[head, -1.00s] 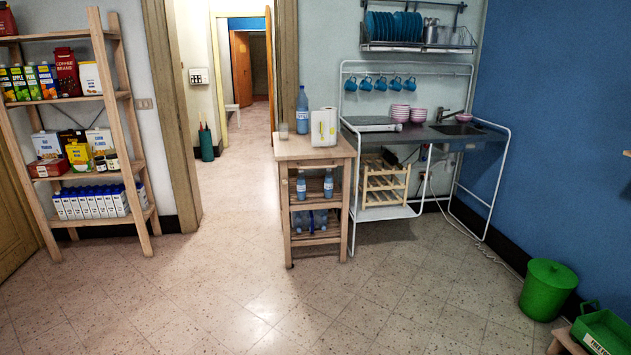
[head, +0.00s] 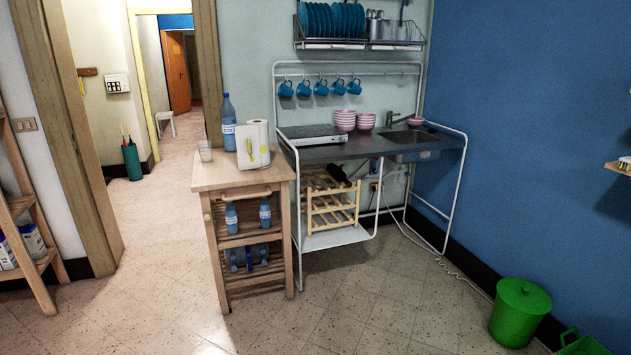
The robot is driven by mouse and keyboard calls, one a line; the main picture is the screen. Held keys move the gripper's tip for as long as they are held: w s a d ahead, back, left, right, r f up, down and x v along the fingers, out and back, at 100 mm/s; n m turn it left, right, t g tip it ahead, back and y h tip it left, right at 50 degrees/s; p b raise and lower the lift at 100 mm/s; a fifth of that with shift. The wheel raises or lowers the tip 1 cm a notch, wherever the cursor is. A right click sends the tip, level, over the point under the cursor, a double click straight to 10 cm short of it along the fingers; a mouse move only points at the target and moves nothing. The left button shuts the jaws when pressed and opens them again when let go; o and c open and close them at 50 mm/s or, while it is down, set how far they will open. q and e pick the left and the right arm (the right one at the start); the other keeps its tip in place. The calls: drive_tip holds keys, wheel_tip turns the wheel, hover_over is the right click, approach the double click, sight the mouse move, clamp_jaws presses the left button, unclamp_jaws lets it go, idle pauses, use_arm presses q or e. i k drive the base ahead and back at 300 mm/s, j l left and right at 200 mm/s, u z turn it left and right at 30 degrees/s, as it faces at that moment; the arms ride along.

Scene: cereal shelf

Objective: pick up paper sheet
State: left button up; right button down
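A white paper towel roll with a small yellow mark (head: 253,146) stands upright on top of the wooden kitchen cart (head: 212,178). Whether a separate sheet hangs at its front is too small to tell. A blue water bottle (head: 228,122) stands just behind it to the left, and a clear glass (head: 205,151) stands at the cart top's left side. Neither of my grippers shows in the head view.
A metal-framed sink unit (head: 345,150) stands right of the cart. A green bin (head: 520,312) is at the lower right by the blue wall. A wooden shelf (head: 30,245) is at the left edge. The floor (head: 150,310) before the cart is clear.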

sight(247, 138)
drive_tip(key=i, duration=1.35)
drive_tip(key=i+l+u, duration=0.2)
drive_tip(key=i, duration=0.4)
drive_tip(key=i+l+u, duration=0.2)
drive_tip(key=i, duration=0.45)
drive_tip(key=j, duration=0.15)
